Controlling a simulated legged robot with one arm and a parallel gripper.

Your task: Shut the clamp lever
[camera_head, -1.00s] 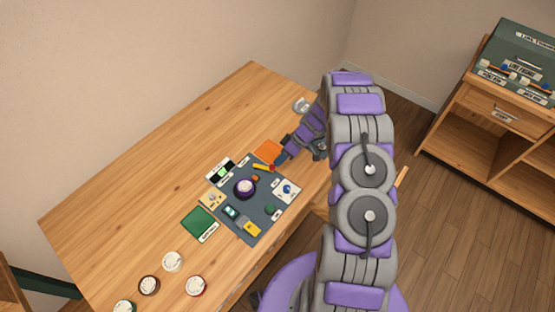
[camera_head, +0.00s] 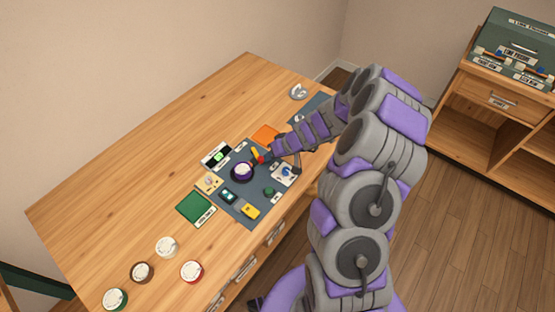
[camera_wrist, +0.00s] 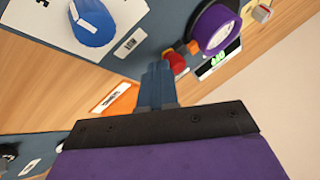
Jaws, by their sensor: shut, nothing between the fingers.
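The clamp lever (camera_head: 256,154) is a yellow bar with a red end, beside the purple-rimmed dial (camera_head: 242,171) on the dark panel (camera_head: 233,205). In the wrist view the red end (camera_wrist: 177,63) and a small orange block (camera_wrist: 193,47) show between my fingertips and the purple dial (camera_wrist: 216,27). My gripper (camera_head: 269,154) is over the panel's upper right, with its fingertips close beside the red end. In the wrist view my gripper (camera_wrist: 156,68) has its fingers together and empty. I cannot tell whether they touch the lever.
A blue knob on a white plate (camera_head: 285,173) is close below my gripper. An orange square (camera_head: 265,134) and a small green display (camera_head: 217,156) are near the panel. Several round dials, including a red one (camera_head: 191,271), sit lower left. The table's (camera_head: 130,180) upper left is clear.

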